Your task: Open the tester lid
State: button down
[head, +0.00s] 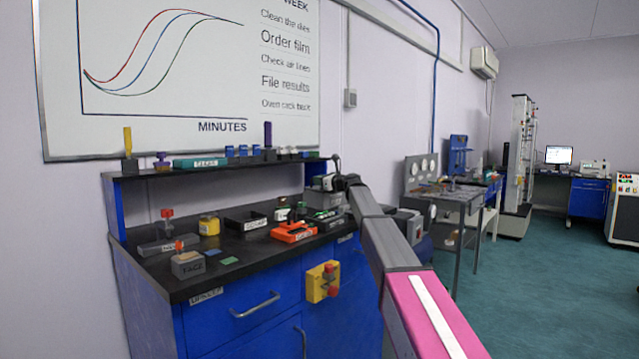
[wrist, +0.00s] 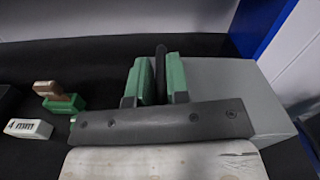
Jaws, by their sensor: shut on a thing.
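The tester (head: 320,199) is a grey box at the right end of the black bench top. In the wrist view, its plain grey body (wrist: 225,80) lies beside and beyond my fingers. My gripper (wrist: 159,78) has two green-padded fingers closed on an upright black bar, which looks like the lid handle (wrist: 161,60). The lower part of the bar and its join to the lid are hidden. In the head view, my gripper (head: 328,182) is small at the tester, partly hidden by my arm. I cannot tell the lid's angle.
A white "4 mm" block (wrist: 28,129) and a green block with a brown top (wrist: 62,98) lie left of my gripper. An orange tray (head: 293,232) and a black bin (head: 245,219) stand on the bench. A shelf (head: 200,168) runs behind.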

jog(key=shift+w+d+r+m, duration=0.2)
jog(key=shift+w+r+m, duration=0.2)
jog(key=shift+r, duration=0.3)
jog(key=w+d+r+m, duration=0.8)
jog(key=w+r+m, duration=0.1)
jog(key=m, duration=0.4)
jog(key=shift+w+d, duration=0.35)
jog(key=shift+w, duration=0.5)
jog(key=shift+f, duration=0.1)
jog(key=c, duration=1.2)
grip_release()
jog(key=shift+o, duration=0.2)
